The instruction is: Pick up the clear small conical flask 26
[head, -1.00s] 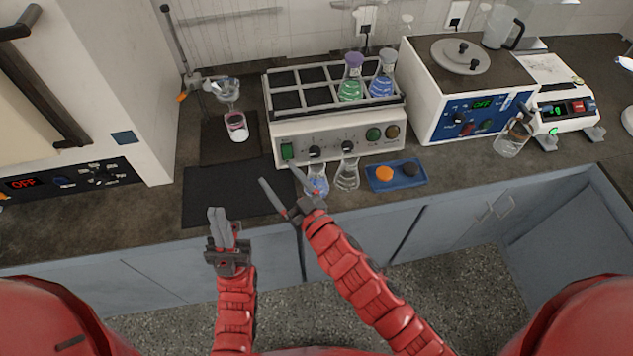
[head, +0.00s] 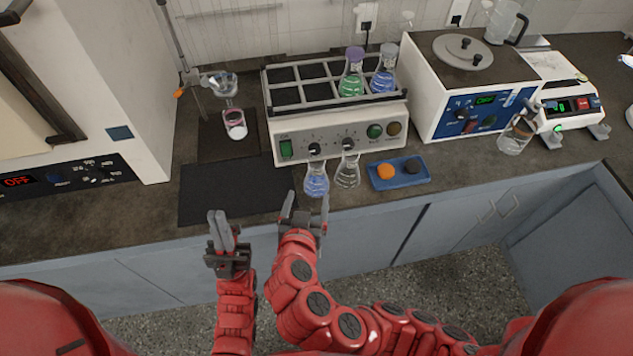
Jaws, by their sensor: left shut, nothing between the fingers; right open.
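A clear small conical flask (head: 348,172) stands upright on the bench in front of the shaker, just left of the blue tray; any number on it is too small to read. A similar flask with blue liquid (head: 316,182) stands beside it on the left. My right gripper (head: 307,198) is open and empty at the bench's front edge. Its fingertips point toward the bench, just below the blue flask in the picture and left of the clear flask. My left gripper (head: 222,222) is shut and empty, further left, near the front edge by the dark mat.
The shaker (head: 290,148) stands behind the flasks, with green and blue flasks in its rack. A blue tray (head: 402,181) with an orange and a black item is at the right. A dark mat (head: 225,195) lies bare at the left. A clear vessel (head: 514,138) stands further right.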

